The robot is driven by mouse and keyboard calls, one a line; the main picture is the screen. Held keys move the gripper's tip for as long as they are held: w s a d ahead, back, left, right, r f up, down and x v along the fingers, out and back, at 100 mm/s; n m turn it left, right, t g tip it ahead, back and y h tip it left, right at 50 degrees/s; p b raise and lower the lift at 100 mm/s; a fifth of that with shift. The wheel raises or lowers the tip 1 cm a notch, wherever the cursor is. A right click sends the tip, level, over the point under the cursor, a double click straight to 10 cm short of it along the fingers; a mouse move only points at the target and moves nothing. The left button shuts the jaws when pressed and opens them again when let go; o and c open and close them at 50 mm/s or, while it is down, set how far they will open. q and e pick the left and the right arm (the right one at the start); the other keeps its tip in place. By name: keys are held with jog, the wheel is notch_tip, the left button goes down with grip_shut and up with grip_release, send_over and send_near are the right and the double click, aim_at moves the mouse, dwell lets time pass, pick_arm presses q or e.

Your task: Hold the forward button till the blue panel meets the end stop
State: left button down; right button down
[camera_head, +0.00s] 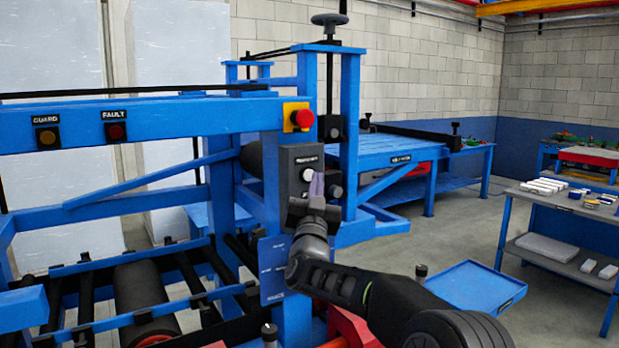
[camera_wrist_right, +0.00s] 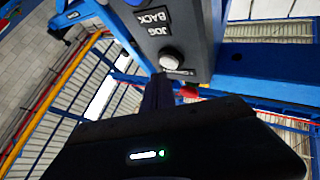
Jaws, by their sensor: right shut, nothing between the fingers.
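A dark control box (camera_head: 297,168) on the blue machine frame carries a white round button (camera_head: 308,174) under a small label. My right gripper (camera_head: 316,186) is shut and empty, its fingertips just in front of the box beside and below the white button. In the right wrist view, the shut fingers (camera_wrist_right: 158,94) point at the box near the white button (camera_wrist_right: 172,60); a "JOG BACK" label (camera_wrist_right: 152,22) shows upside down. I cannot tell whether the tips touch anything. I cannot pick out the blue panel or surely identify the end stop. My left gripper is not in view.
A red emergency button on yellow (camera_head: 302,118) sits above the box. Guard and fault lamps (camera_head: 115,131) are on the blue beam at left. A blue table (camera_head: 385,150) with a dark bar (camera_head: 415,134) stands behind. A blue tray (camera_head: 475,287) and a shelf (camera_head: 570,205) are at right.

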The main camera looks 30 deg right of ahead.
jog(key=s+b, duration=0.3)
jog(key=s, duration=0.2)
jog(key=shift+b, duration=0.4)
dwell(0.8)
